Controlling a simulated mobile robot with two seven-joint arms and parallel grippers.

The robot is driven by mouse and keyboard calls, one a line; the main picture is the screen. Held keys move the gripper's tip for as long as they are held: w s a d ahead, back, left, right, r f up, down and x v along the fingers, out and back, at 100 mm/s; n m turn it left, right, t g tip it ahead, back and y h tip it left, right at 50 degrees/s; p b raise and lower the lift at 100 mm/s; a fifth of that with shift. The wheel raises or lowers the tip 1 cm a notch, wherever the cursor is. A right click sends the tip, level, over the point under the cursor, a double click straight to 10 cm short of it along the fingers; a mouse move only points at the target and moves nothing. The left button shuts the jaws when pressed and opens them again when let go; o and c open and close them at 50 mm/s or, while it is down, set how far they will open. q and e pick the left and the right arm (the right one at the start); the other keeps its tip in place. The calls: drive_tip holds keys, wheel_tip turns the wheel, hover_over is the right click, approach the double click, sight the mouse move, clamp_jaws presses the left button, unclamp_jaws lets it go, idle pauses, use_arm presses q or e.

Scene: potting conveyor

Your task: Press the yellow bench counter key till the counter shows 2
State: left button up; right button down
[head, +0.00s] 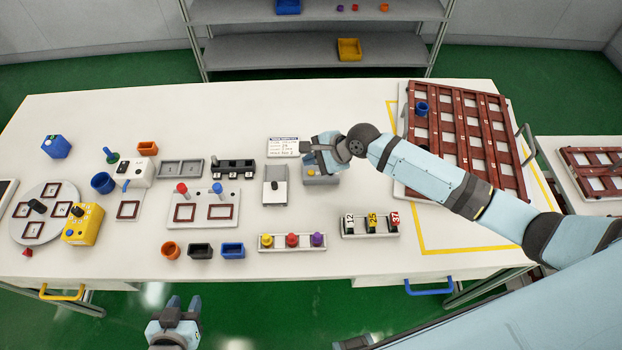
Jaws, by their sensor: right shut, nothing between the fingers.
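A grey-blue box (322,178) stands on the bench right of centre, with a small yellow key (311,173) on its top. My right gripper (308,153) is shut and empty, just above and behind this box. It covers the back part of the box, and I cannot tell whether it touches it. No counter number is readable in this view. My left gripper (182,304) is open and empty, low in front of the bench, over the green floor.
A white card (283,147) lies behind the box, and a grey block unit (275,190) stands close to its left. A brown grid tray (460,140) fills the right side.

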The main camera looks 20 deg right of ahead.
sight(311, 173)
drive_tip(key=shift+f, duration=0.9)
use_arm(q)
drive_tip(key=shift+s+d+f, duration=0.1)
drive_tip(key=shift+d, duration=0.2)
use_arm(e)
drive_tip(key=shift+f, duration=0.1)
idle(0.4)
drive_tip(key=shift+f, duration=0.2)
idle(0.4)
drive_tip(key=shift+f, duration=0.15)
use_arm(q)
drive_tip(key=shift+r, duration=0.2)
use_arm(e)
drive_tip(key=shift+f, duration=0.1)
